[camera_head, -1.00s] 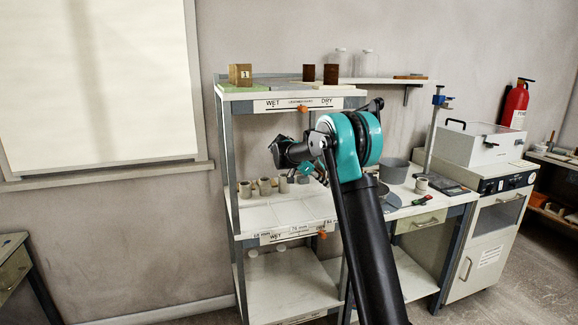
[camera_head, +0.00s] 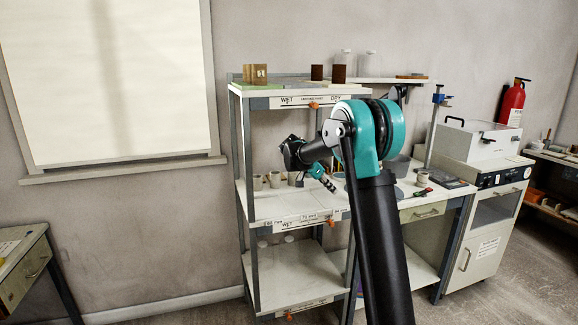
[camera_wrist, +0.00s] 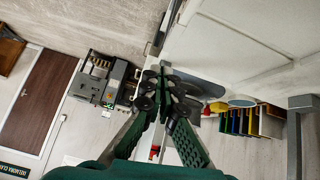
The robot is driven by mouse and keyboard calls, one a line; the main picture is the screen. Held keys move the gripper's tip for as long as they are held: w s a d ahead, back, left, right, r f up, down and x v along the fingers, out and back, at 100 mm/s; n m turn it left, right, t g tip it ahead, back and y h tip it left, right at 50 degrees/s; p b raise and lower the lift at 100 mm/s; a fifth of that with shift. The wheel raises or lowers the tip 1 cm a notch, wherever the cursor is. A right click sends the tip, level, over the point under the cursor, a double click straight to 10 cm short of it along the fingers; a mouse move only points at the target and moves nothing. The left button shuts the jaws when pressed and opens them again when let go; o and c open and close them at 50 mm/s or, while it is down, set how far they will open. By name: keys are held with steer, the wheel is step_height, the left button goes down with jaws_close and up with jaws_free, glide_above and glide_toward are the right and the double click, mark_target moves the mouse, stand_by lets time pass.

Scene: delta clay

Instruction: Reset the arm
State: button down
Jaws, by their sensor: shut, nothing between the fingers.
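My arm rises from the bottom of the head view and bends left at a large teal and black joint. My gripper (camera_head: 324,179) hangs from the wrist at the right front of the shelf rack (camera_head: 262,218), above its middle shelf, pointing down and right. In the wrist view my gripper (camera_wrist: 168,84) shows with its two dark fingers drawn together at the tips and nothing between them. Part of the wrist is dark against the rack.
Small grey cups (camera_head: 274,179) stand on the middle shelf behind my wrist. Brown blocks (camera_head: 338,73) sit on the top shelf. Open floor lies left of the rack, before a drawer table (camera_head: 22,264).

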steer(key=s+f+n+y, duration=0.2)
steer(key=s+f+n, duration=0.2)
steer(key=s, duration=1)
steer(key=s+d+f+n+t+y, duration=0.1)
steer(key=s+f+n+y, duration=0.2)
steer(key=s, duration=1.1)
steer(key=s+d+f+n+y, duration=0.1)
steer(key=s+f+n+y, duration=0.2)
steer(key=s, duration=1.1)
step_height(320, 180, down, 5)
steer(key=n, duration=0.3)
steer(key=shift+s+d+t, duration=0.15)
steer(key=shift+d+t, duration=0.05)
steer(key=shift+t, duration=0.2)
